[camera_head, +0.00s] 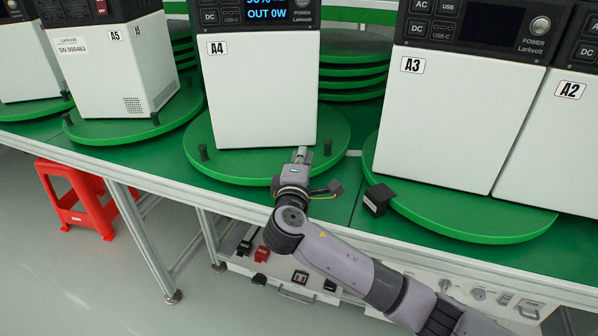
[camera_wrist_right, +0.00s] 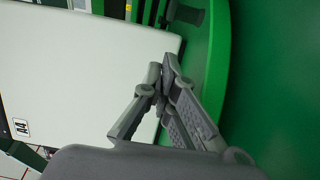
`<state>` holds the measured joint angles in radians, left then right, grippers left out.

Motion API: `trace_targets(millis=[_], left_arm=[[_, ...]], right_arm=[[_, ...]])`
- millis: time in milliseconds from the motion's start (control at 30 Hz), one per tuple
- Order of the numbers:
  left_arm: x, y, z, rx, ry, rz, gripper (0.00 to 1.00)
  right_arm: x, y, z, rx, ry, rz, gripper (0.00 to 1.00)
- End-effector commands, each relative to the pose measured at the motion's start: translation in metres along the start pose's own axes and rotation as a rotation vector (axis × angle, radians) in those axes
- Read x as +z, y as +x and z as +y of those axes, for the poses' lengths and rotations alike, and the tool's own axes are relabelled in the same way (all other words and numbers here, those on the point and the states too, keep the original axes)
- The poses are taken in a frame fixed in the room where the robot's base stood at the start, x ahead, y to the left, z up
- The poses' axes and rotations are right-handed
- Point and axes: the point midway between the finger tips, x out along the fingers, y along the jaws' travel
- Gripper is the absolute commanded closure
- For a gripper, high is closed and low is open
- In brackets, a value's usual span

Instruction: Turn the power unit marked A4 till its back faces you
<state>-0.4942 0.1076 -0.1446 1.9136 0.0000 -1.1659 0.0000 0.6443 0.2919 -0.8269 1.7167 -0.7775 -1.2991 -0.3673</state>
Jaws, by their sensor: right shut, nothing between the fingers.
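The power unit marked A4 (camera_head: 258,95) stands on a round green turntable (camera_head: 240,168) in the middle of the head view. Its front shows, with a lit display and the A4 label on the white body. The turntable has dark pegs at its rim, one left and one right of the unit. My right gripper (camera_head: 301,152) is shut and empty, at the front right of the turntable, close to the unit's lower front edge. In the right wrist view the closed fingertips (camera_wrist_right: 163,70) are in front of the white side of A4 (camera_wrist_right: 75,70); contact cannot be told. My left gripper is not in view.
Unit A5 (camera_head: 112,70) stands on its turntable to the left. Units A3 (camera_head: 455,120) and A2 (camera_head: 560,150) stand to the right. A small black block (camera_head: 377,200) lies at the table edge by A3's turntable. A red stool (camera_head: 75,198) stands on the floor at left.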

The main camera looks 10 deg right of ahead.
Motion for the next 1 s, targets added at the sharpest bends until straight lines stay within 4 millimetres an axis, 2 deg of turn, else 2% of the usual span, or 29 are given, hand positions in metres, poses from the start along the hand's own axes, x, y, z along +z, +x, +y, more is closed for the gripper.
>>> trace_targets(millis=[100,300,800,1000], left_arm=[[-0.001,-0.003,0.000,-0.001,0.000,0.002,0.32],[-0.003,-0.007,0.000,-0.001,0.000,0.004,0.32],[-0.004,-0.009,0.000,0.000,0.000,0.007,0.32],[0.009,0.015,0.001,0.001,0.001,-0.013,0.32]], right_arm=[[0.015,0.015,0.000,0.002,-0.003,-0.002,1.00],[0.027,0.027,-0.001,-0.001,-0.002,0.000,1.00],[0.033,0.033,0.000,-0.002,-0.004,0.017,1.00],[0.051,0.052,0.001,-0.001,-0.005,0.112,1.00]])
